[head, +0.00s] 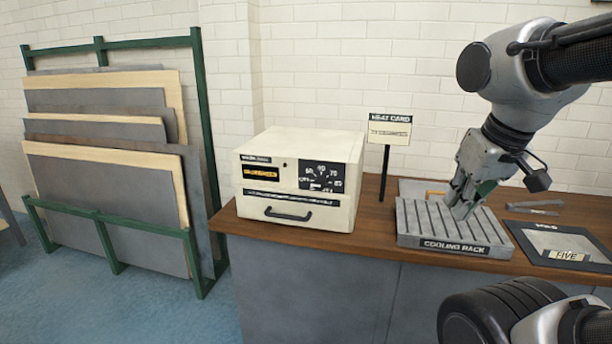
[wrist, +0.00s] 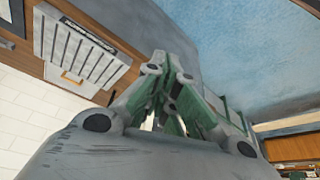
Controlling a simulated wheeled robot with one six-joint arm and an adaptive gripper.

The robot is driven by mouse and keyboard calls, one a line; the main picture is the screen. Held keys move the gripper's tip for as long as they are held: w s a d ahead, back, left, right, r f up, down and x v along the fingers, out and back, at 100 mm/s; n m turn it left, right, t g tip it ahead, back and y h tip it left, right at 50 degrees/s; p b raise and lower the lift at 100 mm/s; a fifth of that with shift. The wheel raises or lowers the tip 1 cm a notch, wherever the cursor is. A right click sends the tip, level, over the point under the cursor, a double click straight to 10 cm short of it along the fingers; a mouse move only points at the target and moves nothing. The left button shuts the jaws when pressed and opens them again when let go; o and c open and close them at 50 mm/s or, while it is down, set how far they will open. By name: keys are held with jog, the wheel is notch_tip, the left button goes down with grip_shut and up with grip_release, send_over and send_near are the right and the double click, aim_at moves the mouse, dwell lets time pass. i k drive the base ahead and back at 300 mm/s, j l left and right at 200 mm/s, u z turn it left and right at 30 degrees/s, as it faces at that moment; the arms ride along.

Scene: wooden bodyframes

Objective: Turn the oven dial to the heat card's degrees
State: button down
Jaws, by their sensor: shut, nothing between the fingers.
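The oven (head: 300,180) is a cream box on the wooden counter, with a drawer-like handle low on its front. Its dial (head: 321,176) is on a black panel at the front right, with numbers around it; the pointer's setting is too small to read. The heat card (head: 389,130) stands on a dark post to the right of the oven; its printed line is too small to read. My gripper (head: 464,205) is shut and empty, over the cooling rack, to the right of the oven and apart from it. The shut fingers also show in the wrist view (wrist: 172,90).
The grey slatted cooling rack (head: 447,247) sits on the counter (head: 375,230), and also shows in the wrist view (wrist: 85,55). A dark board marked FIVE (head: 565,247) and grey tools (head: 535,207) lie at right. A green rack (head: 202,120) of panels stands left.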

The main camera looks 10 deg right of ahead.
aim_at(319, 185)
jog(key=k+l+u, duration=0.1)
jog(key=l+u, duration=0.35)
jog(key=k+l+u, duration=0.1)
jog(key=l+u, duration=0.15)
jog(key=u, duration=0.15)
